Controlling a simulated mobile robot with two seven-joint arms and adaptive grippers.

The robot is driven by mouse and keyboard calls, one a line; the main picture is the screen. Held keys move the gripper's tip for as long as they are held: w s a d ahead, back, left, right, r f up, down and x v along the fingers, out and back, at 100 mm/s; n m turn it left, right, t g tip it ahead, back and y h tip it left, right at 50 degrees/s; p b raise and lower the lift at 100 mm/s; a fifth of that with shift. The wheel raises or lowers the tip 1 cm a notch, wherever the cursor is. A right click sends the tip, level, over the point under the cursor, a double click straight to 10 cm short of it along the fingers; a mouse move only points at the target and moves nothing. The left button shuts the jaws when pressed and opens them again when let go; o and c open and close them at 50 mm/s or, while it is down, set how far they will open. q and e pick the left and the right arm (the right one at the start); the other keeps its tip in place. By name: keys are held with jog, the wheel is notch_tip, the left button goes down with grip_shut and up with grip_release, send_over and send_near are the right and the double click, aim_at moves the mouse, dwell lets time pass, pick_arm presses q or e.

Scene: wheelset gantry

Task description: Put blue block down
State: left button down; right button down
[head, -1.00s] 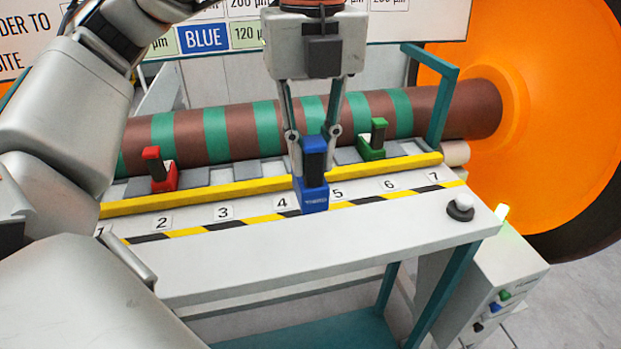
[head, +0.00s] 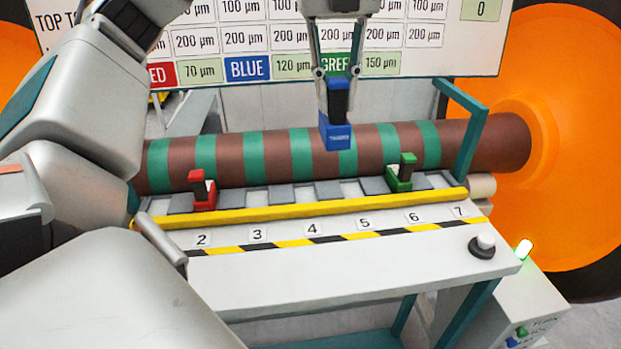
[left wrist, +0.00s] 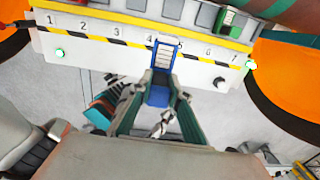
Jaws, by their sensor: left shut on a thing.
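The blue block (head: 336,136) with its dark upright handle is held between the fingers of my left gripper (head: 338,82). In the head view it hangs upright in front of the striped axle, above the bench. In the left wrist view the blue block (left wrist: 161,75) sits between the shut fingers (left wrist: 160,98), with the bench edge near numbers 4 to 6 behind it. The red block (head: 204,192) stands at the back of the bench behind number 2. The green block (head: 401,177) stands at the back near number 6. My right gripper is not seen.
The bench (head: 350,262) has a yellow rail (head: 300,210), a numbered strip and a button (head: 482,245) at its right. The brown-and-green axle (head: 265,157) runs behind it to an orange wheel (head: 570,140). The front bench top is clear.

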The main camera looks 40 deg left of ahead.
pick_arm(q)
jog(key=w+a+f+p, duration=0.25)
jog(key=w+a, duration=0.25)
jog(key=a, duration=0.5)
jog(key=shift+s+a+f, duration=0.1)
jog(key=shift+s+f, duration=0.05)
jog(key=shift+f, duration=4.55)
jog(key=shift+s+f, duration=0.1)
jog(key=shift+f, duration=4.6)
jog(key=shift+f, duration=0.15)
jog(key=c, duration=1.9)
grip_release()
